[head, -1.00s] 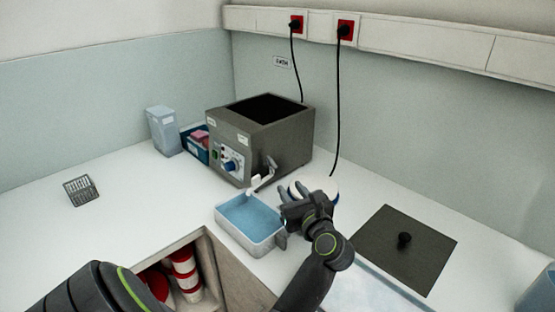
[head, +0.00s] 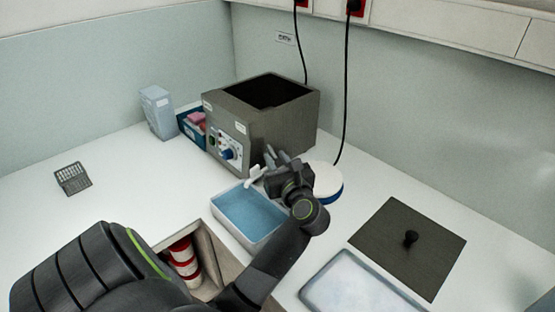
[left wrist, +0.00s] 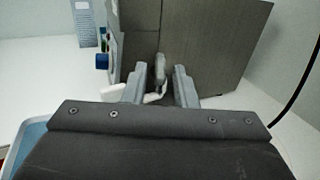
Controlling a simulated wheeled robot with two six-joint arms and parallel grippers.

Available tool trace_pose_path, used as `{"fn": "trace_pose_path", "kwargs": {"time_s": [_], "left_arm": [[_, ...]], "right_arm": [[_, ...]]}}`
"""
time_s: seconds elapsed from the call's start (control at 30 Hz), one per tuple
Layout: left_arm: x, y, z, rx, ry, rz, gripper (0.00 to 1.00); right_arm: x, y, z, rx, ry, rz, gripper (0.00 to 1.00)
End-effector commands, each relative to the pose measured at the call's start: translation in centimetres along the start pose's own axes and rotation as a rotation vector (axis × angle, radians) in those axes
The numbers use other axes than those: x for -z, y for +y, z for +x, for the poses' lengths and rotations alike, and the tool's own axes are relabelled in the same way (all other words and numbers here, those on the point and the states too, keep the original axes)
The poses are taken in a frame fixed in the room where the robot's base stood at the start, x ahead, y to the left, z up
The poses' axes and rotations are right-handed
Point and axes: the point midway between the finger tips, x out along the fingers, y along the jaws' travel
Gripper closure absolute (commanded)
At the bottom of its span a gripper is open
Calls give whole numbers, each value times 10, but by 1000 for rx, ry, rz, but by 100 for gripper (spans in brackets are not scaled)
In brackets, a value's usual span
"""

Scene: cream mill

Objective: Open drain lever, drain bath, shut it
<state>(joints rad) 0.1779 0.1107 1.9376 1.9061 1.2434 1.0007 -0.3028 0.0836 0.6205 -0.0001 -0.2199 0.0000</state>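The grey bath (head: 283,128) stands open-topped on the bench, with a blue knob (head: 228,153) on its front. Its white drain spout (head: 255,173) hangs over a tray (head: 216,214) of blue liquid. My left gripper (head: 278,156) is at the bath's lower front corner and hides the drain lever in the head view. In the left wrist view, the grey upright lever (left wrist: 160,70) stands between the two fingertips of the left gripper (left wrist: 156,72), with gaps on both sides. The fingers are apart. My right gripper is not in view.
A round white-and-blue item (head: 328,183) sits close to the right of my gripper. A dark lid (head: 400,236) and a pale tray (head: 352,290) lie at right. A wire rack (head: 72,178) and bins (head: 157,112) are left. A cable (head: 345,90) hangs behind.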

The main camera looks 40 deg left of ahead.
Motion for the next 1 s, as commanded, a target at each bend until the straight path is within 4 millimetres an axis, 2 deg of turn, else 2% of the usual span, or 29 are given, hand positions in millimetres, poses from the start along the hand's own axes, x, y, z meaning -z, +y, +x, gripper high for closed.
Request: {"fn": "trace_pose_path", "kwargs": {"time_s": [0.03, 0.17, 0.2, 0.63, 1.0], "left_arm": [[0, 0, 0, 0, 0, 0, 82], [0, 0, 0, 0, 0, 0, 99], [0, 0, 0, 0, 0, 0, 100], [-2, 5, 0, 63, -3, 3, 100], [-5, 26, 5, 347, -2, 9, 100]], "right_arm": [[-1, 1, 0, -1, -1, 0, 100], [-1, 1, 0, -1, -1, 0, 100], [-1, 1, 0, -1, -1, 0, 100], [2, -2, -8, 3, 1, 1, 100], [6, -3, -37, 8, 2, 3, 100]]}}
